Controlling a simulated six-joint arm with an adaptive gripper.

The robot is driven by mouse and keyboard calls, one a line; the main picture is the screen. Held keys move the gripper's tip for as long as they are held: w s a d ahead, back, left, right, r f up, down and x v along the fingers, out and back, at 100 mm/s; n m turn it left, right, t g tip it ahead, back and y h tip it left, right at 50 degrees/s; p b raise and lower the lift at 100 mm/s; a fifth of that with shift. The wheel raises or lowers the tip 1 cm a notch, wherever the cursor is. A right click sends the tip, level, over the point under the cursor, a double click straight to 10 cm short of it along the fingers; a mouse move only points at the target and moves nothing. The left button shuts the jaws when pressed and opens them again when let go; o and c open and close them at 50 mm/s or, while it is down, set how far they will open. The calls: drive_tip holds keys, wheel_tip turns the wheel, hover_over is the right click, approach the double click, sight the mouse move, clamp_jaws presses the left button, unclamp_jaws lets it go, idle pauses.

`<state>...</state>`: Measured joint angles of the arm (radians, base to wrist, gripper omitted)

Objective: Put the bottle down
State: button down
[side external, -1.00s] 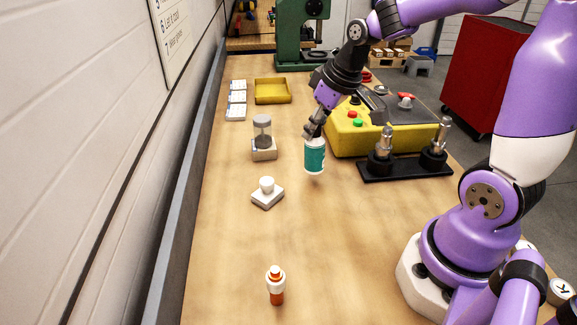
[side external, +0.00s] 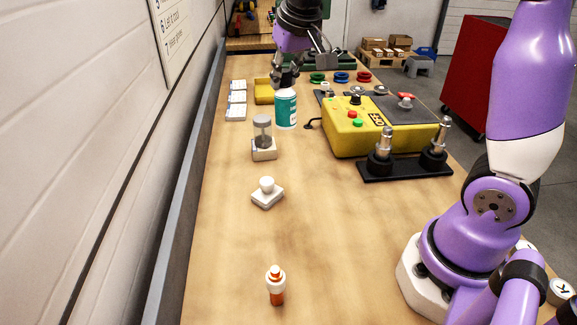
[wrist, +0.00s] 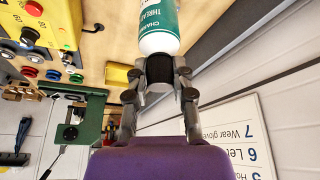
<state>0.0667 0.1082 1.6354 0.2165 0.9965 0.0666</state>
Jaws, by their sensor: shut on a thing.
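The bottle (side external: 286,110) is white with a teal label. It is upright in the side view, in front of the yellow tray. My gripper (side external: 285,84) is above it and shut on its top. In the wrist view the bottle (wrist: 158,22) points away from my gripper (wrist: 159,72), whose fingers close around its dark cap. I cannot tell whether the bottle's base touches the table.
The yellow control box (side external: 370,130) stands to the right, with a black fixture (side external: 405,168) in front. A white stamp-like block (side external: 267,193) and an orange-white small bottle (side external: 276,286) are in front. Table between is clear.

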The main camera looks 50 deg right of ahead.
drive_tip(key=w+d+f+m+h, duration=0.1)
drive_tip(key=w+d+m, duration=0.2)
drive_tip(key=d, duration=0.5)
drive_tip(key=w+d+f+m+h, duration=0.1)
drive_tip(key=w+d+f+m, duration=0.1)
drive_tip(key=d, duration=0.5)
wheel_tip(320, 180, down, 10)
drive_tip(key=shift+d+r+g, duration=0.2)
drive_tip(key=shift+d+g, duration=0.15)
drive_tip(key=shift+g, duration=0.05)
drive_tip(key=c, duration=0.7)
unclamp_jaws()
drive_tip(key=shift+f, duration=0.15)
